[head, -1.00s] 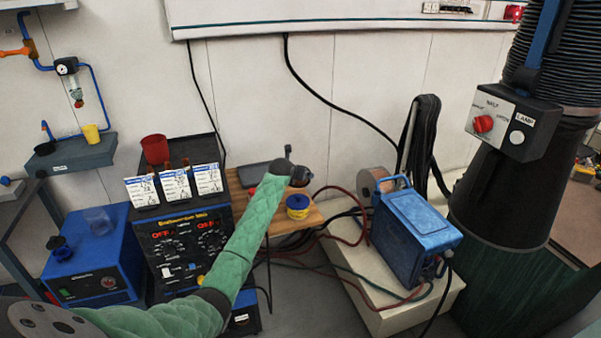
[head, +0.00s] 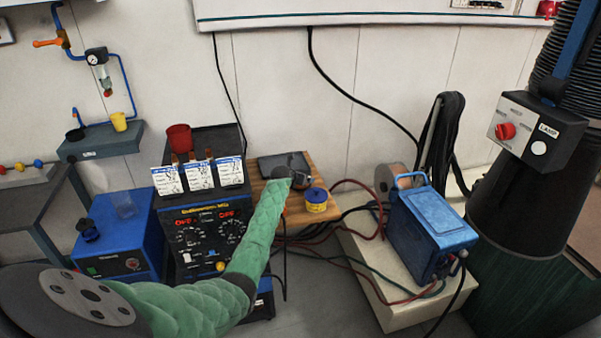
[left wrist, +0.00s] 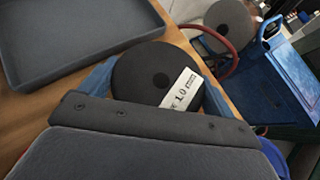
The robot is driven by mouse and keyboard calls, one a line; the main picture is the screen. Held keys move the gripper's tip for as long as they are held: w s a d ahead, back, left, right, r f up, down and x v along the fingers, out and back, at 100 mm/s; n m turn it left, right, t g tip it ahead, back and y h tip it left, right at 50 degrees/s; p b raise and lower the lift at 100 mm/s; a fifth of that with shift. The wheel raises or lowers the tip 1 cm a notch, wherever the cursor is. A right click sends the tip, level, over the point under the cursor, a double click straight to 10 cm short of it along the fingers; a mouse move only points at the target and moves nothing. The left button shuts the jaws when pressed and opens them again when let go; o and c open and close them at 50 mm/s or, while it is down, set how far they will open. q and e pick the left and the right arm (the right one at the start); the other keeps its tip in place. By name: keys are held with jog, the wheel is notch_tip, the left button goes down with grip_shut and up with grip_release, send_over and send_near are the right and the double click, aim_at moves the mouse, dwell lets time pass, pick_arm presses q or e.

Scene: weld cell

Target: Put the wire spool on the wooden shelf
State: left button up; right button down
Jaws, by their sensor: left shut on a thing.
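The wire spool (left wrist: 155,75) is a dark round disc with a white "1.0 mm" label in the left wrist view. My left gripper (left wrist: 158,84) is shut on it, with a blue finger on each side. In the head view, my left gripper (head: 285,177) is over the wooden shelf (head: 263,188), and the spool is mostly hidden behind it. The shelf's wood (left wrist: 190,45) shows beneath the spool in the wrist view. I cannot tell whether the spool touches the shelf. My right gripper is not in view.
A dark tray (head: 290,160) lies on the shelf, just behind the spool. Another spool (head: 392,178) and a blue machine (head: 430,235) stand to the right, with cables between.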

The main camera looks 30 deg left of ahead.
pick_arm(q)
jog(key=shift+f, duration=0.5)
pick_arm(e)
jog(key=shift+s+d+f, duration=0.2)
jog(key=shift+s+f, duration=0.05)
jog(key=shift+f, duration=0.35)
pick_arm(q)
jog(key=shift+f, duration=0.1)
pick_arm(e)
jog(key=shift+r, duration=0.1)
pick_arm(q)
jog(key=o, duration=1.7)
jog(key=shift+f, duration=0.15)
jog(key=shift+o, duration=0.2)
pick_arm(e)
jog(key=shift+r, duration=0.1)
pick_arm(q)
jog(key=shift+s+r, duration=0.1)
jog(key=shift+r, duration=0.15)
